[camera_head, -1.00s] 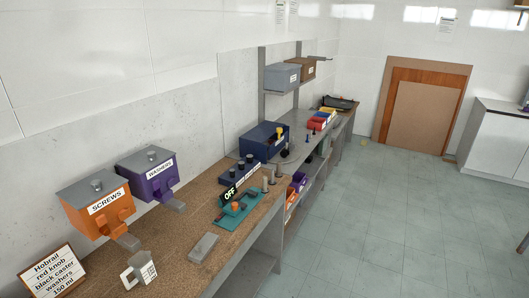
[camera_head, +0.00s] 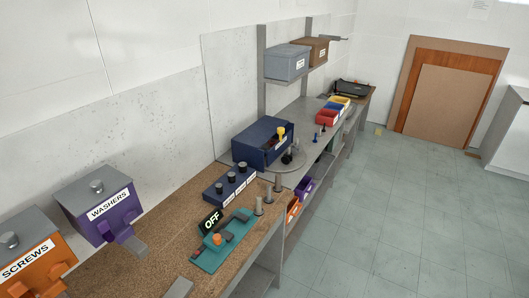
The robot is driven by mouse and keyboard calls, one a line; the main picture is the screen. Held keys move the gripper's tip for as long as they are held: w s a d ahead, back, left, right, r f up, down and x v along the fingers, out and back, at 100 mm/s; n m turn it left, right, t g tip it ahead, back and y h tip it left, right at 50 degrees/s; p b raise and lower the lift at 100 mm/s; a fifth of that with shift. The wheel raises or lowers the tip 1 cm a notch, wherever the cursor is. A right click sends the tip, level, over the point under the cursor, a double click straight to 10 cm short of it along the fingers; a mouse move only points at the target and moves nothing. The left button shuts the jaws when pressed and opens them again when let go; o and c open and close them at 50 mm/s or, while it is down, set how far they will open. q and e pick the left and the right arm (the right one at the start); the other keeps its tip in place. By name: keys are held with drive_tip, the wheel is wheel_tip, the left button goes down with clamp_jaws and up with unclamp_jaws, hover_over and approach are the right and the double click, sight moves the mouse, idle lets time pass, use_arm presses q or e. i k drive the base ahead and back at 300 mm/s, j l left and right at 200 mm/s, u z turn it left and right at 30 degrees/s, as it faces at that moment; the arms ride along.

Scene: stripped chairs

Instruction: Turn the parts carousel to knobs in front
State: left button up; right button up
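What looks like the parts carousel is a round grey disc (camera_head: 274,168) on the bench, in the middle of the view. Black parts (camera_head: 288,157) stand on its near right side. A yellow knob-like part (camera_head: 281,133) shows above them, against a dark blue box (camera_head: 250,145). The box hides the back of the disc, and the parts are too small to tell apart surely. Small blue and dark pieces (camera_head: 316,138) stand on the bench beyond the disc. Neither of my grippers is in view.
A teal fixture (camera_head: 212,258) with an OFF sign (camera_head: 210,222), grey posts (camera_head: 268,196) and a dark block with black knobs (camera_head: 231,184) stand nearer. Washers (camera_head: 100,207) and screws (camera_head: 28,255) dispensers are at left. Coloured bins (camera_head: 327,118) are farther back. The floor right is clear.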

sight(273, 161)
drive_tip(key=k+j, duration=0.15)
drive_tip(key=i+l, duration=0.35)
drive_tip(key=i+l+u, duration=0.1)
drive_tip(key=i+l, duration=0.2)
drive_tip(key=l, duration=0.2)
drive_tip(key=i+l, duration=0.35)
